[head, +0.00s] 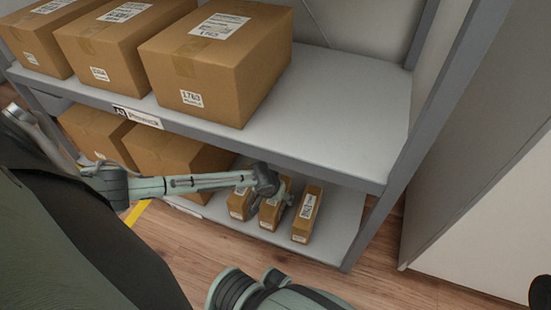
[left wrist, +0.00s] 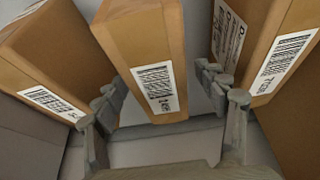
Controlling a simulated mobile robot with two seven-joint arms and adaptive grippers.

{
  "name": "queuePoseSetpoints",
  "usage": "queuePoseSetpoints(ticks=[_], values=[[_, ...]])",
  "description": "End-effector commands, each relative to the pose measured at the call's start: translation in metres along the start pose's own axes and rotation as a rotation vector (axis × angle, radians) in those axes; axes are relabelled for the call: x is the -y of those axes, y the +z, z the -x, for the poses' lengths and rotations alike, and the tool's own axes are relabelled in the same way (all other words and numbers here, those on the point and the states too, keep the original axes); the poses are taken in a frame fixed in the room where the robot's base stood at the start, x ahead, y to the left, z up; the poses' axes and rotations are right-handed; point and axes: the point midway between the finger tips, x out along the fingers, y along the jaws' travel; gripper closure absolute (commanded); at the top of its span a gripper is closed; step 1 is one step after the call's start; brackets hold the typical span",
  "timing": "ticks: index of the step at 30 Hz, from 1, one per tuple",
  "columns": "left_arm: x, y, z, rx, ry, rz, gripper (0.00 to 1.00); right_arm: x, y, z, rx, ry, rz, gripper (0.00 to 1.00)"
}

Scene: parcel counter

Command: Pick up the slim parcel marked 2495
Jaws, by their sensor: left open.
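Several slim brown parcels stand in a row on the lower shelf. My left gripper (head: 279,190) is over the middle slim parcel (head: 269,214). In the left wrist view my left gripper (left wrist: 162,92) is open, with one finger on each side of the middle slim parcel (left wrist: 145,45). The number on its white label is too small to read surely. A left slim parcel (left wrist: 45,60) and a right slim parcel (left wrist: 285,75) stand close beside the fingers. The right slim parcel (head: 307,215) also shows in the head view. My right gripper is not seen.
The upper shelf (head: 345,100) holds large boxes, one marked 1763 (head: 215,60), and its right part is bare. Larger boxes (head: 175,155) stand on the lower shelf at the left. A grey post (head: 408,135) bounds the right side. The wooden floor (head: 375,270) is clear.

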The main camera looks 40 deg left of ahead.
Motion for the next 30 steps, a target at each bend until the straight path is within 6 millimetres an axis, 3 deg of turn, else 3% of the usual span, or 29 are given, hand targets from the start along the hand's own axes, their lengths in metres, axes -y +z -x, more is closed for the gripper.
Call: queuePoseSetpoints(ticks=[2,18,30], values=[[-0.0001,0.0001,0.0,0.0,0.0,0.0,0.28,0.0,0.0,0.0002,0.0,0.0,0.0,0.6],[0.0001,-0.0001,0.0001,0.0,0.0,0.0,0.95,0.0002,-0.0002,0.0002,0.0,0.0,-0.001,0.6],[0.0001,-0.0035,0.0036,-0.005,0.001,-0.002,0.96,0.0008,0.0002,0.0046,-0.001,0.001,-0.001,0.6]])
